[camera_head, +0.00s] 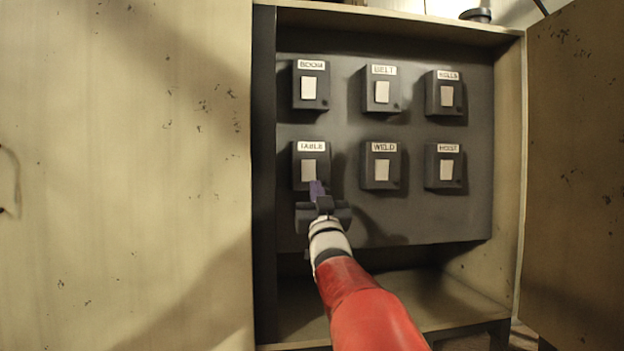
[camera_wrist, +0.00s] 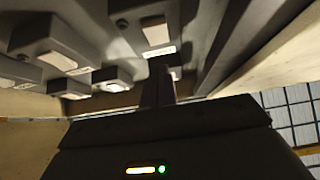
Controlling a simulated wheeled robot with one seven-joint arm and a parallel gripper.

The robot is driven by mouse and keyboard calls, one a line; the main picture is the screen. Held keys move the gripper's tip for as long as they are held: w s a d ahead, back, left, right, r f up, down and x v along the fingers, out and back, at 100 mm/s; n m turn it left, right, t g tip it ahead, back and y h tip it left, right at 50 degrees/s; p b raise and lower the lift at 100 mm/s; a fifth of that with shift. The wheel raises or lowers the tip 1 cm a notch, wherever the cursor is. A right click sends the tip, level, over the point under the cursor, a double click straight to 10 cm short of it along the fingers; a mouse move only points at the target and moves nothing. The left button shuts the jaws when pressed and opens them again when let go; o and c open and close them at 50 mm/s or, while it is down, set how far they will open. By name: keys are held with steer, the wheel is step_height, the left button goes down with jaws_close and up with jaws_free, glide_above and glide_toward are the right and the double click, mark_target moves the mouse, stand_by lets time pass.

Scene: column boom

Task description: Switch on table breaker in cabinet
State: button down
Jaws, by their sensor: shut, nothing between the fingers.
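The table breaker (camera_head: 310,152) is a dark box labelled TABLE with a pale rocker switch (camera_head: 308,171), in the lower left of the panel (camera_head: 460,212). My gripper (camera_head: 317,187) is shut and empty, its fingertips at the lower edge of that switch in the head view. I cannot tell whether they touch it. In the wrist view my gripper (camera_wrist: 160,75) points up at the breaker boxes, and its fingers partly cover the box ahead of them. Whether the switch is on or off cannot be made out.
Other breakers stand close by: BOOM (camera_head: 310,103) above, WELD (camera_head: 381,147) to the right, and BELT, HOIST and one more further off. The cabinet door (camera_head: 575,170) stands open at the right. A cabinet wall edge (camera_head: 264,180) is close on the left.

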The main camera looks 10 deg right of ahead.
mark_target(310, 173)
steer(key=shift+w+r+p, duration=0.2)
steer(key=shift+w+p, duration=0.1)
steer(key=shift+w, duration=0.7)
steer(key=shift+w+r+p, duration=0.15)
steer(key=shift+w+p, duration=0.1)
steer(key=shift+w, duration=0.7)
steer(key=shift+w+r+p, duration=0.2)
steer(key=shift+w+p, duration=0.1)
steer(key=shift+w, duration=0.7)
